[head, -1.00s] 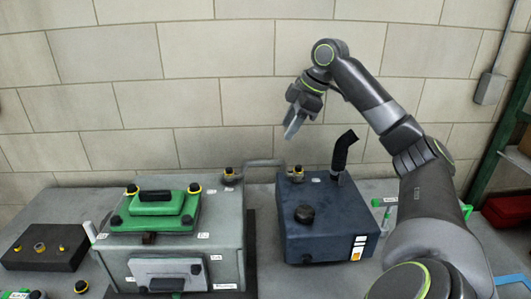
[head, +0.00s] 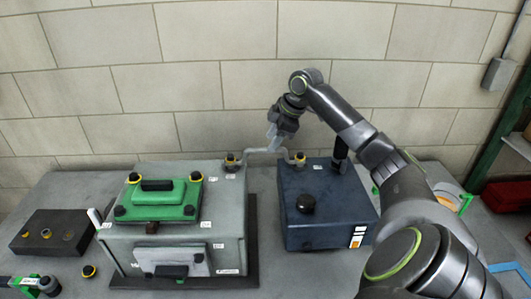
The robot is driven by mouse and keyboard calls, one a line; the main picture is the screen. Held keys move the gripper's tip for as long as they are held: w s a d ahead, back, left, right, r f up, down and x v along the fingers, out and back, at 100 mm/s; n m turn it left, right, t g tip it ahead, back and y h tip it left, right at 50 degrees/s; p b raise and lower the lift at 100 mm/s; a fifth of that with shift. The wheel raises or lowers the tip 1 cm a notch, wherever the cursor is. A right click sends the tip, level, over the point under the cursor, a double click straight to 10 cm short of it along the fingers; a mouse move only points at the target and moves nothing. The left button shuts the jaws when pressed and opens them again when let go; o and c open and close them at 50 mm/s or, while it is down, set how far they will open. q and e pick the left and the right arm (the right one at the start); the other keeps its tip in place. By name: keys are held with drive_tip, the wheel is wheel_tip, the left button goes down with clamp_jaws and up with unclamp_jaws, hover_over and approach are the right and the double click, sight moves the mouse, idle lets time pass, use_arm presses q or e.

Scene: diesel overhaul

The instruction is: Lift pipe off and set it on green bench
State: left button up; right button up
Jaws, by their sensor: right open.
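The grey pipe (head: 258,151) bridges the gap between the grey engine block (head: 223,215) and the dark blue tank (head: 329,205). Its ends meet yellow-and-dark fittings, one on the block (head: 231,161) and one on the tank (head: 300,158). My right gripper (head: 273,136) is open and points down at the middle of the pipe. Its fingertips overlap the pipe in the picture; I cannot tell whether they straddle it or touch it. My left gripper is not in view.
A green cover (head: 156,199) sits on the block. A dark slab (head: 52,232) with yellow-ringed fittings lies at the left. A red object (head: 507,196) is at the right. A wall stands behind.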

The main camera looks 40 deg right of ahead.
drive_tip(key=p+x, duration=0.3)
drive_tip(key=x, duration=0.2)
drive_tip(key=shift+d, duration=0.1)
drive_tip(key=shift+w+f, duration=0.1)
drive_tip(key=shift+f, duration=0.15)
drive_tip(key=shift+r, duration=0.1)
clamp_jaws()
